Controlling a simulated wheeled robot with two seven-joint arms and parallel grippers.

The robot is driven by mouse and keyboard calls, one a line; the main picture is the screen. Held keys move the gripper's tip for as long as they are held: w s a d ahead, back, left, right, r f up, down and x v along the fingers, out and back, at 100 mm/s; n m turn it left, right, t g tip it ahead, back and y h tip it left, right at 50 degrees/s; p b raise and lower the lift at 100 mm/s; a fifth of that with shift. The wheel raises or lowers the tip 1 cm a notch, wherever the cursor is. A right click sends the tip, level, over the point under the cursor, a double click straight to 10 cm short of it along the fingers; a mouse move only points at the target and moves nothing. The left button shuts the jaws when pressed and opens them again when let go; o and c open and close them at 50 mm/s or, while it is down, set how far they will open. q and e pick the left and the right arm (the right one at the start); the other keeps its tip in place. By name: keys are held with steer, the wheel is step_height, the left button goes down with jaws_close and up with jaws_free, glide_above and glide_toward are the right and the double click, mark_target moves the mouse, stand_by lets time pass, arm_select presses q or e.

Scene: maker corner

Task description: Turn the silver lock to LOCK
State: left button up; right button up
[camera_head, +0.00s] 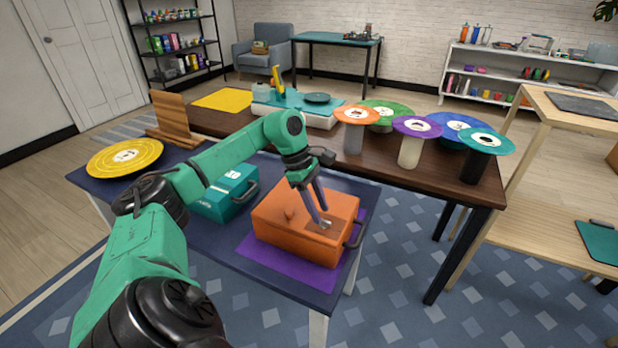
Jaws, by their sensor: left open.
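An orange box (280,215) with a dark side handle (356,234) sits on a purple mat (262,254) on the dark blue table. A small silver lock (326,224) is on the box's top, toward its right side. My left gripper (320,212) points down over the box, its open fingers close to the silver lock. I cannot tell whether the fingers touch it. The fingers partly hide the lock, and any lettering on it is too small to read. My right gripper is out of view.
A teal box (228,192) with a handle stands left of the orange box, behind my left arm. A yellow disc (125,157) lies at the table's far left. A brown table (390,163) behind carries several coloured discs on stands and a wooden holder (173,118).

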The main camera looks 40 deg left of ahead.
arm_select(q)
steer(key=p+v, duration=0.1)
steer(key=v, duration=1.1)
steer(key=shift+p, duration=0.3)
steer(key=shift+s, duration=0.1)
